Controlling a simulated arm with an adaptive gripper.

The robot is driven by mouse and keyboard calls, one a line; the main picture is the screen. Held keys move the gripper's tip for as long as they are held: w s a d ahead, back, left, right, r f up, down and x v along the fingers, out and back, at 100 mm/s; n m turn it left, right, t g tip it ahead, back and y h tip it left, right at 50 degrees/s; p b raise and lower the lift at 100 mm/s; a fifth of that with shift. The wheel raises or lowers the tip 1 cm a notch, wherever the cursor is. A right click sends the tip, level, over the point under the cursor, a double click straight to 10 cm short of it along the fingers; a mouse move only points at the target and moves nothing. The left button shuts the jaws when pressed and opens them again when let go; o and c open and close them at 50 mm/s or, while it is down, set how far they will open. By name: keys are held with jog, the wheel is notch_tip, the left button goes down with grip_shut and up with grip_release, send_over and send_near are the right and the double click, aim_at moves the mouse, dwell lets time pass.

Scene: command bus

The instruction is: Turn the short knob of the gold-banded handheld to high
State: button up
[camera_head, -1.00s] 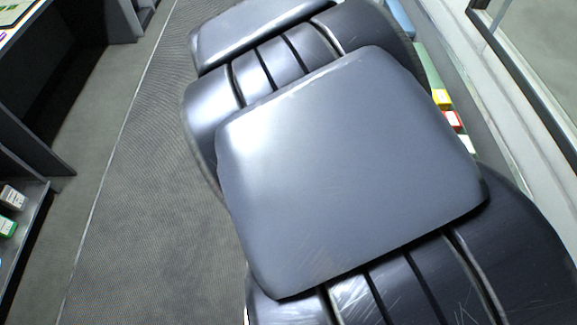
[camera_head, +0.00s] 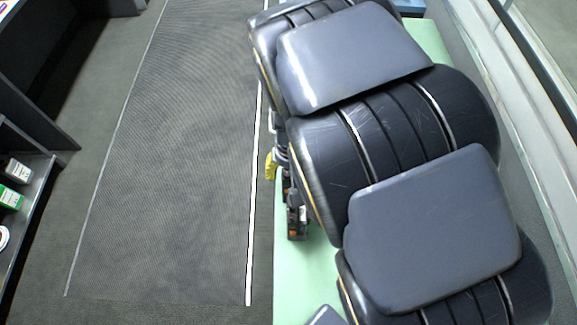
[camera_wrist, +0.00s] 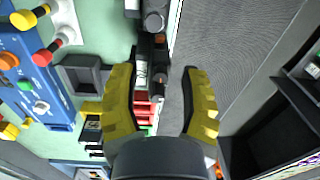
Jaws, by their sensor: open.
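My gripper (camera_wrist: 157,72) is open in the wrist view, its two yellow fingers spread apart with nothing held between them. A dark handheld (camera_wrist: 143,52) with small orange and red parts and a pale label lies beyond the fingers, partly hidden by the left one. A round grey-black knob-like part (camera_wrist: 153,20) shows at the top. A dark device with an orange mark (camera_head: 297,222) also stands at the green bench's left edge in the head view, beside my arm. I cannot make out a gold band or the short knob's setting.
The green bench (camera_head: 300,275) is largely covered by my dark arm links. The wrist view shows a blue panel (camera_wrist: 30,85) with coloured knobs, a grey holder (camera_wrist: 82,75) and a red tray (camera_wrist: 142,108). A ribbed floor mat (camera_head: 170,150) lies left, with a shelf (camera_head: 25,210) beyond.

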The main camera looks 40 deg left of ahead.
aim_at(290, 175)
grip_shut()
jog(key=shift+m, duration=1.6)
grip_release()
jog(key=shift+r, duration=0.1)
notch_tip(290, 175, up, 12)
jog(key=shift+d, duration=0.15)
